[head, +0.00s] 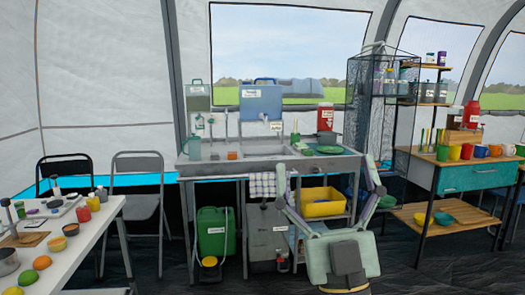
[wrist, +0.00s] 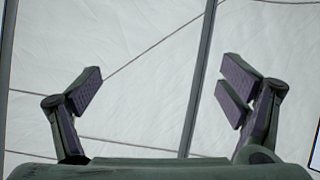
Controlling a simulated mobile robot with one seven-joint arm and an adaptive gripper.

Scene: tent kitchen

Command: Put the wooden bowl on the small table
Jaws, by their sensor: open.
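My gripper (head: 327,178) is raised in front of the sink unit in the head view, with its two fingers spread apart and nothing between them. In the wrist view my gripper (wrist: 165,82) is open and empty against the white tent wall. I cannot pick out the wooden bowl for sure. Two small brownish bowls, one nearer (head: 57,245) and one behind it (head: 71,230), stand on the white table (head: 92,240) at the left, well away from my gripper. Which table is the small table is not clear.
The metal sink unit (head: 240,172) stands ahead, with a yellow bin (head: 322,203) and a green canister (head: 215,230) below. At right is a wooden-topped unit with a teal drawer (head: 468,178) and colored mugs. Folding chairs (head: 140,180) stand behind the white table. Dark floor is open in front.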

